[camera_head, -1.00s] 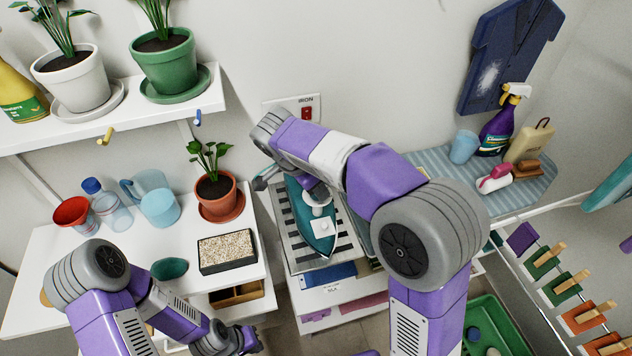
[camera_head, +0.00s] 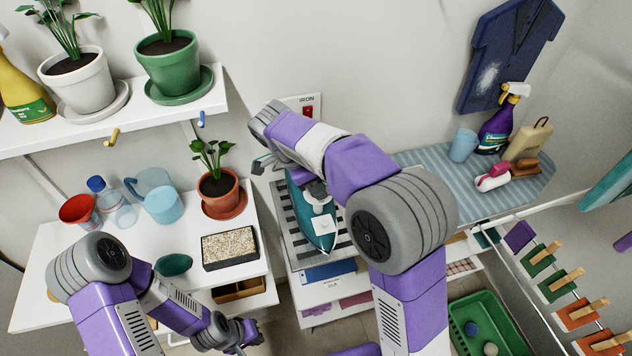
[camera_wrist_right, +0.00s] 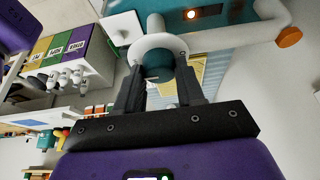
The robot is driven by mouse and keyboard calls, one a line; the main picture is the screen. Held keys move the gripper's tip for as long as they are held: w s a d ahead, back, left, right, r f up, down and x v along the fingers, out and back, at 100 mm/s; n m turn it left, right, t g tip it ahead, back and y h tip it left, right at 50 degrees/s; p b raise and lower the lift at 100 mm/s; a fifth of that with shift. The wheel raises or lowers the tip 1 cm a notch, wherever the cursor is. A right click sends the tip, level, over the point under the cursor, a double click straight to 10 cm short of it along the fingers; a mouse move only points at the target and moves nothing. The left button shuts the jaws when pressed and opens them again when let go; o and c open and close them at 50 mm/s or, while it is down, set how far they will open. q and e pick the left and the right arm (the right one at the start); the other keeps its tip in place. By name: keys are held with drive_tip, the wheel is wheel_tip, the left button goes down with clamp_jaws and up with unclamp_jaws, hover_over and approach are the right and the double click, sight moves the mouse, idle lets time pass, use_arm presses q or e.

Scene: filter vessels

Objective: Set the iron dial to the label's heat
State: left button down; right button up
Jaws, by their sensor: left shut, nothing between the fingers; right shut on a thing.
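The teal iron (camera_head: 325,240) stands on a striped rest on the white shelf unit, partly hidden by my right arm. In the right wrist view, my right gripper (camera_wrist_right: 158,72) is shut on the round teal dial (camera_wrist_right: 160,88), which has a short pale mark and a white collar around it. An orange lamp (camera_wrist_right: 190,12) glows on the iron's body. The dial's heat markings cannot be read. A small label (camera_head: 332,284) shows on the shelf edge below the iron; its print is too small to read surely. My left gripper (camera_head: 245,337) is shut and empty, low in front.
A red wall switch (camera_head: 308,111) marked IRON is behind my right arm. A potted plant (camera_head: 219,190) and a tray of pale grains (camera_head: 229,247) stand left of the iron. The striped ironing board (camera_head: 440,188) with bottles is at right, a green basket (camera_head: 485,325) below.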

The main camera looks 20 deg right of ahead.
drive_tip(key=shift+f, duration=0.1)
drive_tip(key=o, duration=1)
drive_tip(key=shift+p+v, duration=1.05)
drive_tip(key=shift+v, duration=2.8)
